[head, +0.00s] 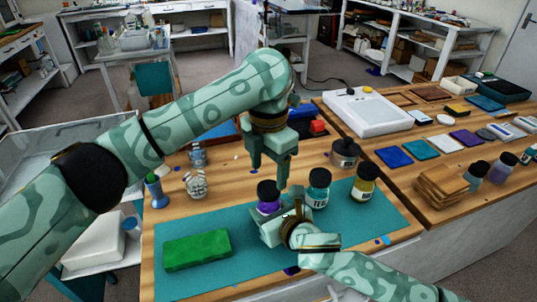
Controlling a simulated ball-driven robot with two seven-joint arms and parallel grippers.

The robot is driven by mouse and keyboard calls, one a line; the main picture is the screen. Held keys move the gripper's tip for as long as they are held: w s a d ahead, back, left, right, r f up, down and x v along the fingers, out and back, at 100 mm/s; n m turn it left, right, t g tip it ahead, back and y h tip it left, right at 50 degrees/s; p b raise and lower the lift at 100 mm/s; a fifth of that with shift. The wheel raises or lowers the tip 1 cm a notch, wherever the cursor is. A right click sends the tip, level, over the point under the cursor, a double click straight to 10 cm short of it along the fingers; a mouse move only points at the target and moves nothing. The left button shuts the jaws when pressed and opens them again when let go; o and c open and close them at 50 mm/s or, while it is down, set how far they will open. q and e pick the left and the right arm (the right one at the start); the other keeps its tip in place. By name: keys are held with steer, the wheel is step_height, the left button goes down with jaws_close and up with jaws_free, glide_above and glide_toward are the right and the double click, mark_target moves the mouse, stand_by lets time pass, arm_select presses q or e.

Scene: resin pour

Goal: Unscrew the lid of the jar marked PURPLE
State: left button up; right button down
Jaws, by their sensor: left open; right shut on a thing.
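The jar with purple contents (267,208) stands upright on the teal mat (178,219), and its black lid (268,188) is on top. No marking on it can be read from here, as my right gripper hides its lower part. My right gripper (271,214) is shut on this jar's body from the near side. My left gripper (268,172) is open and points down just above the black lid, one finger to each side. I cannot tell whether a finger touches the lid.
A teal jar (319,190) and a yellow jar (364,184), both black-lidded, stand close on the right. A green block (197,249) lies at the mat's left. A dark grey pot (345,153) stands behind.

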mark_target(268, 187)
arm_select(q)
steer(key=shift+f, duration=2.3)
